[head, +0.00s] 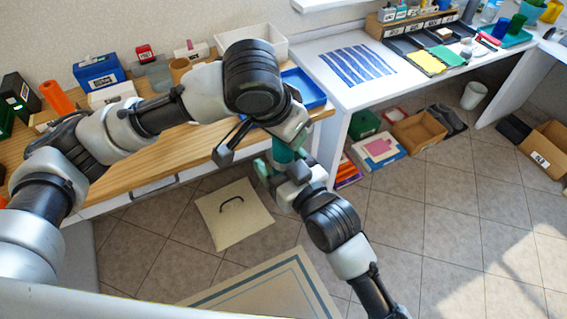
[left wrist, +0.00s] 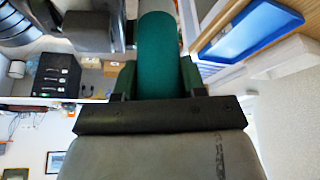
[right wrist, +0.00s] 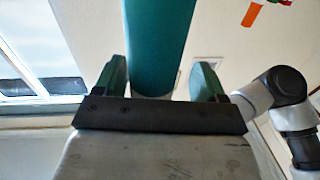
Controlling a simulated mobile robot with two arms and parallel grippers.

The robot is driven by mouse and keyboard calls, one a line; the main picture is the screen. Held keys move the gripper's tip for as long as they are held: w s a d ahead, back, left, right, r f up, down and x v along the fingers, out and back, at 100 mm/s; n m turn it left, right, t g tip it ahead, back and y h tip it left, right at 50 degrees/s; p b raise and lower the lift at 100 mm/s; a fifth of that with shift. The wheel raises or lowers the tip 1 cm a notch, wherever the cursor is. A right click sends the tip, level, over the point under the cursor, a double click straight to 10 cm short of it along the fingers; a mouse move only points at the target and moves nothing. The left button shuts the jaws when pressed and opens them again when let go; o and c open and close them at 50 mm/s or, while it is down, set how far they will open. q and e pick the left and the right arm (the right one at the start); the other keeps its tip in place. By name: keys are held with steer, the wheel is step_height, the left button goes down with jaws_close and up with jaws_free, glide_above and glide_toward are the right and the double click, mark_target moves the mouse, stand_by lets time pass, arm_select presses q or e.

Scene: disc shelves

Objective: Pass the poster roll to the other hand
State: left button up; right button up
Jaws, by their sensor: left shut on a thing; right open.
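The poster roll (head: 282,152) is a teal-green tube, mostly hidden between my two grippers in the head view. My left gripper (left wrist: 155,78) is shut on the roll, which fills the space between its green fingers in the left wrist view (left wrist: 159,50). My right gripper (head: 281,171) is just below, in front of the cabinet. In the right wrist view, its green fingers (right wrist: 165,78) stand open on both sides of the roll (right wrist: 158,40), with gaps visible. The roll's pale lower end shows near the right gripper's palm.
A wooden counter (head: 135,160) with boxes, a white bin (head: 274,44) and a blue tray (head: 303,88) stands behind my arms. A white desk (head: 330,90) is at right. Boxes (head: 378,150) lie on the floor under it. The tiled floor at right is mostly free.

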steer(key=c, duration=1)
arm_select(q)
steer(key=o, duration=1.2)
